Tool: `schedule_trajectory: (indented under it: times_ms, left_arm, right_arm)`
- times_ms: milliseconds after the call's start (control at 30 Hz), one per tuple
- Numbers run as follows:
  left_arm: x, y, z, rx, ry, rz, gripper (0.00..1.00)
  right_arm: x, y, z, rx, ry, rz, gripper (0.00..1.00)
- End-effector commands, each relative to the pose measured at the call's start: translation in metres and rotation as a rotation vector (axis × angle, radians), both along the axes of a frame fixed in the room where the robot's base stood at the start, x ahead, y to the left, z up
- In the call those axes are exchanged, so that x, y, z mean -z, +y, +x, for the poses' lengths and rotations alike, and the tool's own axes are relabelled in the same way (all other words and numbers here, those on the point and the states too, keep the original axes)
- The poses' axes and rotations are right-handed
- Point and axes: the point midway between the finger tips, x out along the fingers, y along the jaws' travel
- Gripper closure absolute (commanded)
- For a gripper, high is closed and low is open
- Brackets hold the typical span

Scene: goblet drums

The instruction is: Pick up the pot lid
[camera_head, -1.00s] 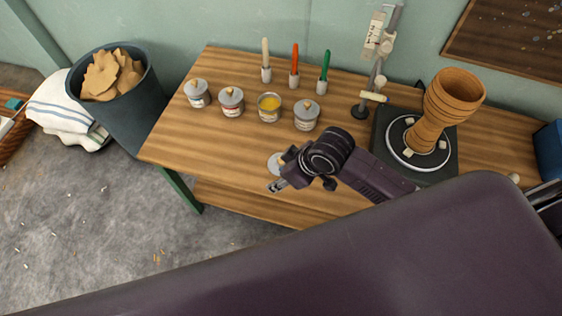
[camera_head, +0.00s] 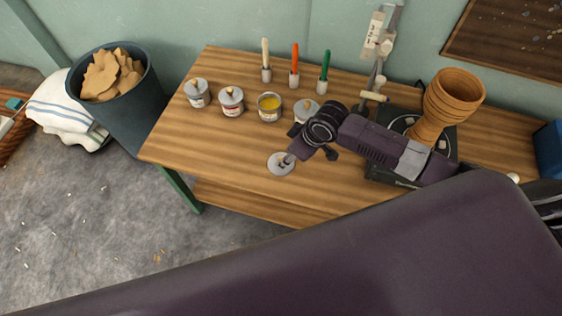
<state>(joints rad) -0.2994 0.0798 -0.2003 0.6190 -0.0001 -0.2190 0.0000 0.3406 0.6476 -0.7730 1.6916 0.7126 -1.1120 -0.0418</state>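The pot lid (camera_head: 280,165) is a small grey disc near the front of the wooden table, apart from the pots. The open pot (camera_head: 269,107) holds yellow paint and stands in the row behind it. My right gripper (camera_head: 290,159) reaches in from the right and points down over the lid's upper right part. Its fingers are small and mostly hidden by my wrist, so I cannot tell whether they touch or grip the lid's knob. My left gripper is out of view.
Lidded pots (camera_head: 231,101) stand beside the open one; the rightmost (camera_head: 304,109) is partly behind my wrist. Three brushes (camera_head: 294,66) stand upright behind. A wooden goblet drum (camera_head: 450,101) stands on a black turntable (camera_head: 396,120) at right. The table's left front is clear.

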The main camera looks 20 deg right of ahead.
Motion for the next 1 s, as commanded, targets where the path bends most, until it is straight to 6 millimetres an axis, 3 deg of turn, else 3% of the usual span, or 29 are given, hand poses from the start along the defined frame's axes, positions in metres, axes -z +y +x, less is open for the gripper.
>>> schedule_trajectory:
  times_ms: [300,667,1000]
  left_arm:
    - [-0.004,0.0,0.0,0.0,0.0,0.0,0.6]
    - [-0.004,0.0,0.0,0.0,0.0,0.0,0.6]
    - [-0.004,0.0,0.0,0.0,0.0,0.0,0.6]
  right_arm:
    - [0.032,0.009,0.015,0.001,0.002,0.0,0.61]
    - [0.039,0.01,0.018,-0.001,0.0,0.0,0.61]
    - [0.039,0.01,0.018,0.0,0.0,0.0,0.98]
